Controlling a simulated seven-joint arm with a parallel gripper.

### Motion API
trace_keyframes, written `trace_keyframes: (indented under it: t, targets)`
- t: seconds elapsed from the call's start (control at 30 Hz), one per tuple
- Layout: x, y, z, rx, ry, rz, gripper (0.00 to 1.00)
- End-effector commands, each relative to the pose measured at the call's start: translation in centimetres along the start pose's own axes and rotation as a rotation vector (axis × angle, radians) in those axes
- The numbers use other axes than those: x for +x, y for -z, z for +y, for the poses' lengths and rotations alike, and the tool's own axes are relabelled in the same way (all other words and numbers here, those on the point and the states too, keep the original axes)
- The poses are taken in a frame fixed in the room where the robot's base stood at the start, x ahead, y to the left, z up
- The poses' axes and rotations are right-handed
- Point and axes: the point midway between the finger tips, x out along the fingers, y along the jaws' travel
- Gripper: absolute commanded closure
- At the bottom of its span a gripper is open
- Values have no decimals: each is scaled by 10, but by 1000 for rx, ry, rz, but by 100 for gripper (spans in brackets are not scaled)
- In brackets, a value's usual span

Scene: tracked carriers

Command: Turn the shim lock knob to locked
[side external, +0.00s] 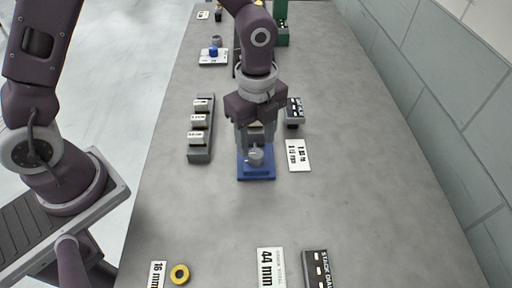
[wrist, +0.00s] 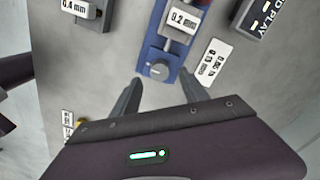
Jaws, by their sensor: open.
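A 0.2 mm label block (wrist: 183,18) sits on the same blue base behind the knob. My gripper (side external: 256,149) points down with its fingers apart, also seen in the wrist view (wrist: 163,83). No contact with the knob is clear. Which setting the knob's mark stands at cannot be read.
A dark rack (side external: 199,154) of labelled shims lies to the left. A white card (side external: 299,155) and a dark labelled block (side external: 294,111) lie to the right. The table between is clear.

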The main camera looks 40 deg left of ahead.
Motion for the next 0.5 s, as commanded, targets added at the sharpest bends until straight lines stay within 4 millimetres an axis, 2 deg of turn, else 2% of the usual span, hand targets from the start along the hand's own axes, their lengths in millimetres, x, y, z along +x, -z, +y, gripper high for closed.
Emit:
trace_keyframes:
  t: [0.1,0.2,0.5]
  targets:
    - [22,0,1,-1,-3,0,48]
    - [33,0,1,-2,-3,0,48]
    - [37,-1,0,-4,0,-1,50]
